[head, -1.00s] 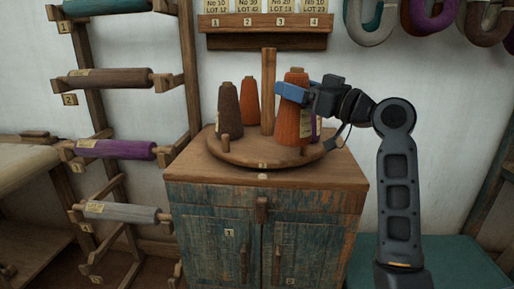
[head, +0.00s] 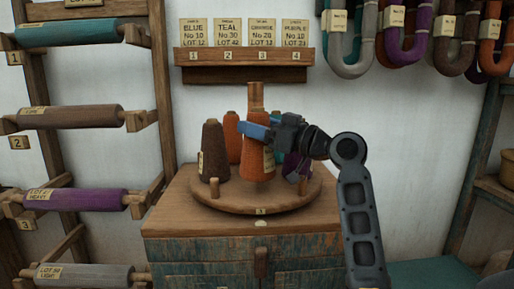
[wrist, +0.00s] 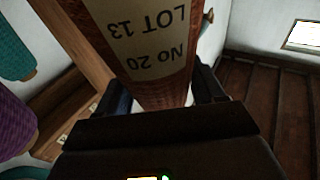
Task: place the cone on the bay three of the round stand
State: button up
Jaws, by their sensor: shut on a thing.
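My gripper (head: 256,131) is shut on an orange cone (head: 257,160). In the wrist view the cone (wrist: 150,75) sits between the fingers, its label reading No 20, LOT 13, upside down. In the head view the cone is upright over the front middle of the round stand (head: 245,204), in front of the central post (head: 256,95). I cannot tell whether its base touches the stand. A small tag (head: 261,211) is on the stand's front rim, its number too small to read surely.
On the stand are a brown cone (head: 213,152) at left, another orange cone (head: 233,138) behind, and purple (head: 291,165) and teal (head: 278,143) cones at right, partly behind my gripper. Short pegs rise near the rim. A card shelf (head: 244,57) hangs above; a roller rack (head: 75,118) is left.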

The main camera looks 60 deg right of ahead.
aim_at(258, 143)
jog(key=shift+f, duration=1.9)
jog(key=shift+f+b, duration=0.15)
jog(key=shift+b, duration=0.25)
jog(key=o, duration=1.6)
jog(key=shift+c, duration=0.2)
jog(key=shift+r, duration=0.2)
jog(key=s+a+f+b, duration=0.1)
jog(key=s+f, duration=0.1)
jog(key=s, duration=1)
